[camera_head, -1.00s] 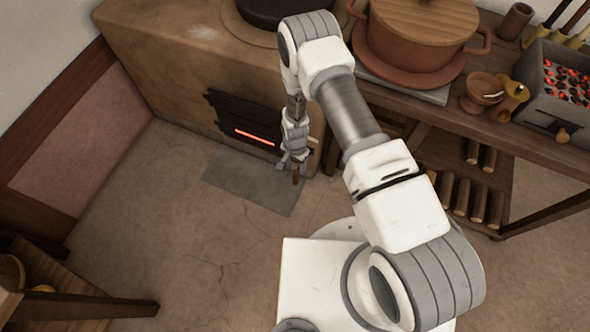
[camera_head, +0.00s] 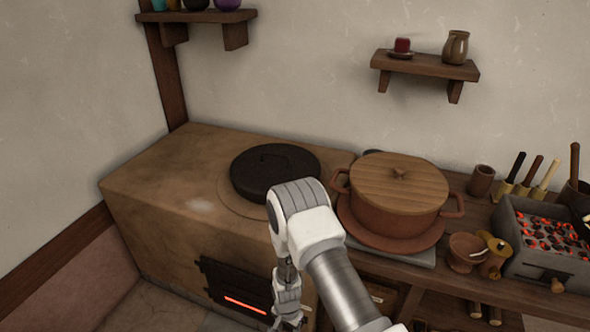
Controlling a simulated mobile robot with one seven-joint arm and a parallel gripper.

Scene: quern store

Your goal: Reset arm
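My arm rises from the bottom of the head view, bends at a white and grey elbow in front of the stove, and hangs down from there. My gripper (camera_head: 290,322) is at the bottom edge, low in front of the stove's fire door. It is small and partly cut off by the frame, so I cannot tell whether its fingers are open or shut. I see nothing clearly held in it.
The clay stove (camera_head: 165,205) has a black lid (camera_head: 265,165) on top and a glowing fire door (camera_head: 235,285). A lidded pot (camera_head: 398,200) stands right of my elbow. A brazier with coals (camera_head: 545,240) is at the right. Wall shelves (camera_head: 425,66) hang above.

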